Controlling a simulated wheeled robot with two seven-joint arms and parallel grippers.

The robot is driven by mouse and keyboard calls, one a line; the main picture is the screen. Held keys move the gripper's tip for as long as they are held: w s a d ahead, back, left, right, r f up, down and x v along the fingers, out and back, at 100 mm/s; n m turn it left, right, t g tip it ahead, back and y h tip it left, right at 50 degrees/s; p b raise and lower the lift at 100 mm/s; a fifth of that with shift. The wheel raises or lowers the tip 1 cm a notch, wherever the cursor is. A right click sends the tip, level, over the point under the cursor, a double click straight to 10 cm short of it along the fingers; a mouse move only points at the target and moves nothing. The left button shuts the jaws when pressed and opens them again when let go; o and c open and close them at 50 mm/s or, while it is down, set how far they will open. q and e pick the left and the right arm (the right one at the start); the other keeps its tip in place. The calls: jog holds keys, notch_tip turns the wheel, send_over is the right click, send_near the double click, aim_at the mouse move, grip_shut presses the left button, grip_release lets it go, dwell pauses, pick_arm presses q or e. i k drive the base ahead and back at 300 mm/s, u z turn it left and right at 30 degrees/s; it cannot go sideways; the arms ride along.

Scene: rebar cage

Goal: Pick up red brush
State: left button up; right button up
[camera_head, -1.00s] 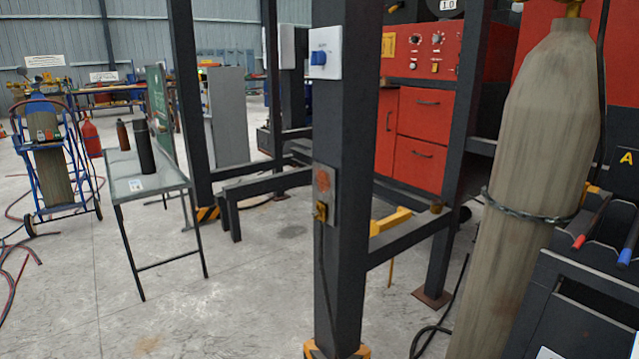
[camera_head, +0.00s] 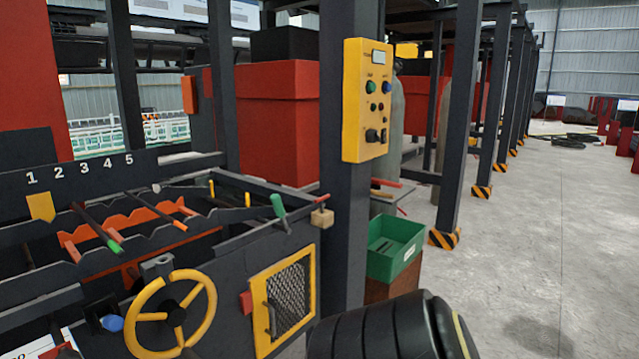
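I cannot make out a red brush for certain. A thin tool with a red tip and a wooden block (camera_head: 321,217) sticks out at the right end of the black rack; I cannot tell if it is a brush. A small red strip (camera_head: 386,183) lies on a light table behind the post, too small to identify. Neither of my grippers is in view.
A black rack numbered 1 to 5 (camera_head: 90,174) holds several rods with coloured ends. Its front has a yellow handwheel (camera_head: 172,312) and a mesh door (camera_head: 284,304). A yellow control box (camera_head: 367,100) hangs on a post. A green bin (camera_head: 395,247) stands beside it. Floor at right (camera_head: 540,260) is clear.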

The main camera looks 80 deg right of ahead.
aim_at(375, 184)
jog(key=z, duration=2.9)
